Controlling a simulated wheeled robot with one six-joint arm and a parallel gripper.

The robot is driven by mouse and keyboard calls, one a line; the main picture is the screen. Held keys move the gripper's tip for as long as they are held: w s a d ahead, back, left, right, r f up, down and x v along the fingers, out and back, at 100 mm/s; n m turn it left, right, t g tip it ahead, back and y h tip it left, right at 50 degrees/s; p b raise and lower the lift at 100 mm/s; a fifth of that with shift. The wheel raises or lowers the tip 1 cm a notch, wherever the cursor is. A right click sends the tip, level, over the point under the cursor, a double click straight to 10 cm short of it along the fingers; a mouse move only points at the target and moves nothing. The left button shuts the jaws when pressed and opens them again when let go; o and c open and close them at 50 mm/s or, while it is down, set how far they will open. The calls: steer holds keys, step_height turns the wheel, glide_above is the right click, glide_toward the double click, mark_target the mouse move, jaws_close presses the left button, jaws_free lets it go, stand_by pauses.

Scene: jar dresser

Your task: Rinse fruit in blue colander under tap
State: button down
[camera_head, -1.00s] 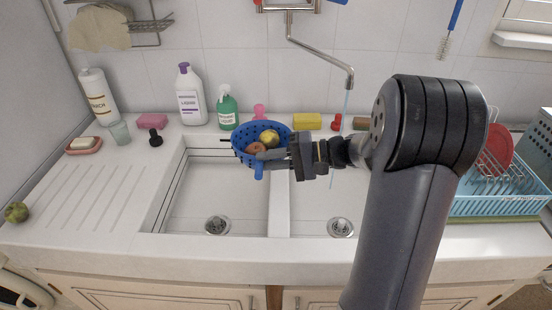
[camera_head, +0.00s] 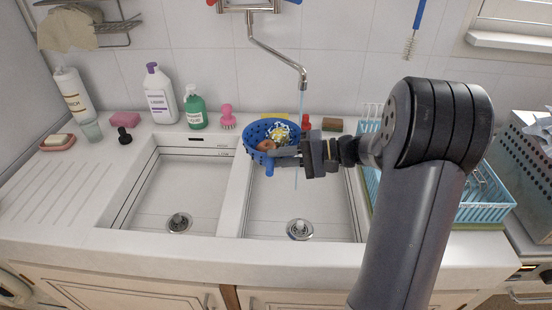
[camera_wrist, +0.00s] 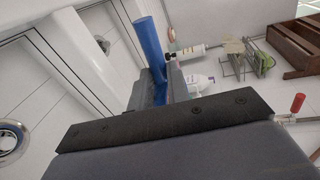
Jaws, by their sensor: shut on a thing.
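The blue colander (camera_head: 254,132) is held over the right sink basin (camera_head: 300,205), close to the divider. Fruit shows inside it: a reddish-brown piece (camera_head: 265,146) and a yellowish one (camera_head: 279,133) covered with pale splash marks. The tap (camera_head: 303,80) runs, and its thin water stream (camera_head: 300,105) falls at the colander's right side. My gripper (camera_head: 285,156) is shut on the colander's blue handle. In the wrist view the handle (camera_wrist: 152,48) stands between the jaws (camera_wrist: 160,90); the colander's bowl is hidden there.
The left basin (camera_head: 180,185) is empty. A white bottle (camera_head: 160,98), a green soap bottle (camera_head: 195,110) and a pink brush (camera_head: 227,118) stand along the back. A light-blue dish rack (camera_head: 490,205) is on the right, partly behind my arm.

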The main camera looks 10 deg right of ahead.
steer(key=w+d, duration=0.2)
steer(key=w+d+f+p, duration=0.1)
steer(key=w+d, duration=0.1)
steer(key=d, duration=0.1)
steer(key=shift+w+f, duration=0.1)
steer(key=shift+w, duration=0.2)
steer(key=shift+w+d+f, duration=0.3)
steer(key=shift+w+d, duration=0.55)
steer(key=shift+w+d+f, duration=0.25)
steer(key=shift+w+d, duration=0.6)
steer(key=shift+s+d, duration=0.15)
steer(key=shift+s+d+b, duration=0.3)
steer(key=shift+b, duration=0.15)
steer(key=shift+w+a, duration=0.1)
